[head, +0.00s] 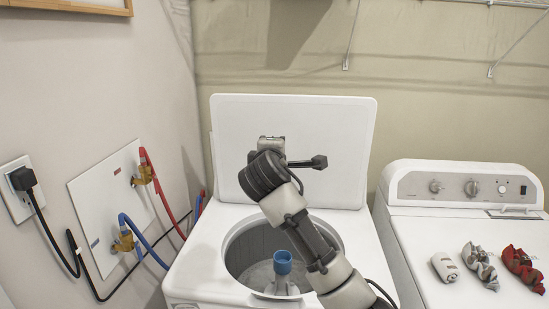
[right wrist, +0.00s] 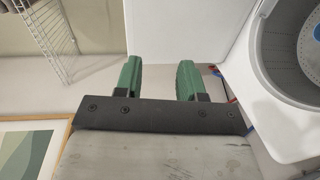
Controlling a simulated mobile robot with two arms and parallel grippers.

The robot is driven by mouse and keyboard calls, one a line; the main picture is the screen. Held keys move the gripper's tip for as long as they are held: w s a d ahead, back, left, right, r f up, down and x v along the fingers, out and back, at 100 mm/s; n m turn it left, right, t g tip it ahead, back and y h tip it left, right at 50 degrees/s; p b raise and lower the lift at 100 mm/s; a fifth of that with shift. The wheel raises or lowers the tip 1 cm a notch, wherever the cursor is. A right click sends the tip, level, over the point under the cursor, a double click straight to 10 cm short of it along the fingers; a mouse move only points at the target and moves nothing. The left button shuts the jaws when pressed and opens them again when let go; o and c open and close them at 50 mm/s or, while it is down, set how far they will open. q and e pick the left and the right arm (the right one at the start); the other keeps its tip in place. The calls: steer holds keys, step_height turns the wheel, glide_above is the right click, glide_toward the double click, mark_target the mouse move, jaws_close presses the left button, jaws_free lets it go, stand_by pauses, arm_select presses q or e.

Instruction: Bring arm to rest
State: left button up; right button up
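My right arm (head: 310,240) reaches up from the bottom over the open washer (head: 190,275), its wrist in front of the raised lid (head: 340,120). My right gripper (right wrist: 158,72) shows in the right wrist view with its two green fingers apart and nothing between them. In the head view its fingers are hidden behind the wrist. The washer's drum holds a blue-topped agitator (head: 282,262), and I see no towel in its visible part. My left gripper is in neither view.
A white dryer (head: 420,235) stands at the right, with a pale item (head: 445,266), a grey crumpled cloth (head: 480,266) and a red one (head: 523,268) on top. Hoses (head: 160,190) and a cord run along the left wall. A wire shelf (right wrist: 50,35) and picture frame (right wrist: 30,150) are near my right gripper's view.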

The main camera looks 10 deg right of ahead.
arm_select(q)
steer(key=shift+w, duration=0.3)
